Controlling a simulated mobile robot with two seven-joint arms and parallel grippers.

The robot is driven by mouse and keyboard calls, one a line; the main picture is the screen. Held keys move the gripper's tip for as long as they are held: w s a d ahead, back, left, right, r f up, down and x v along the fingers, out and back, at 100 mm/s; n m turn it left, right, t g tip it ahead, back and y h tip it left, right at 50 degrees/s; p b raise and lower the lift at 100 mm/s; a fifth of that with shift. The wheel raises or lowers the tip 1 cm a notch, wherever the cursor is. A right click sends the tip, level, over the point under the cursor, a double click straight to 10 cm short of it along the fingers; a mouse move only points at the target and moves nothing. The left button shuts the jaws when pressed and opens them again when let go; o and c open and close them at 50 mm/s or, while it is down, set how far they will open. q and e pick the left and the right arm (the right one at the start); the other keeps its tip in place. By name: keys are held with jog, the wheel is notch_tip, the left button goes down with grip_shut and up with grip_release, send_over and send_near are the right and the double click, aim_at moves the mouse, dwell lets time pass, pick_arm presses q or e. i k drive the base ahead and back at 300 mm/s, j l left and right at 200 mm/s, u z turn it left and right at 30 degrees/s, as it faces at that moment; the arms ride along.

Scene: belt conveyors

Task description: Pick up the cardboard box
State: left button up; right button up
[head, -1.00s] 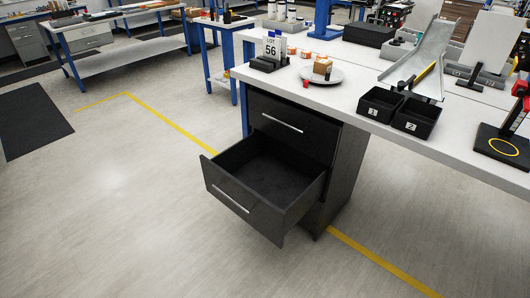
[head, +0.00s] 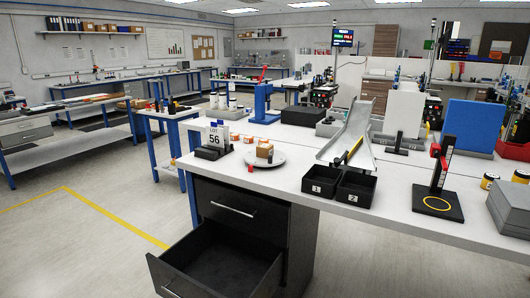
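A small red item (head: 250,168) is at the plate's front edge. Neither of my grippers shows in the head view.
An open, empty drawer (head: 222,262) sticks out below. Floor at left is clear.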

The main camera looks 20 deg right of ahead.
aim_at(263, 150)
jog(key=i+j+u, duration=0.35)
jog(key=j, duration=0.15)
jog(key=i+j+u, duration=0.7)
jog(key=i, duration=0.15)
jog(key=i+j, duration=0.1)
jog(key=i, duration=0.5)
jog(key=i+j+z, duration=0.1)
jog(key=i, duration=0.55)
jog(key=i+z, duration=0.4)
jog(key=i, duration=0.15)
jog(key=i+j+z, duration=0.1)
jog(key=i+z, duration=0.25)
jog(key=i, duration=0.25)
jog(key=i+z, duration=0.5)
jog(key=i+j+z, duration=0.1)
jog(key=i+z, duration=0.6)
jog(key=z, duration=0.2)
jog(key=i+z, duration=0.2)
jog(key=z, duration=0.2)
jog(key=i+j+z, duration=0.1)
jog(key=i+z, duration=0.15)
jog(key=z, duration=0.2)
jog(key=i+z, duration=0.2)
jog(key=z, duration=0.2)
jog(key=i+z, duration=0.2)
jog(key=z, duration=0.2)
jog(key=i+j+z, duration=0.15)
jog(key=z, duration=0.25)
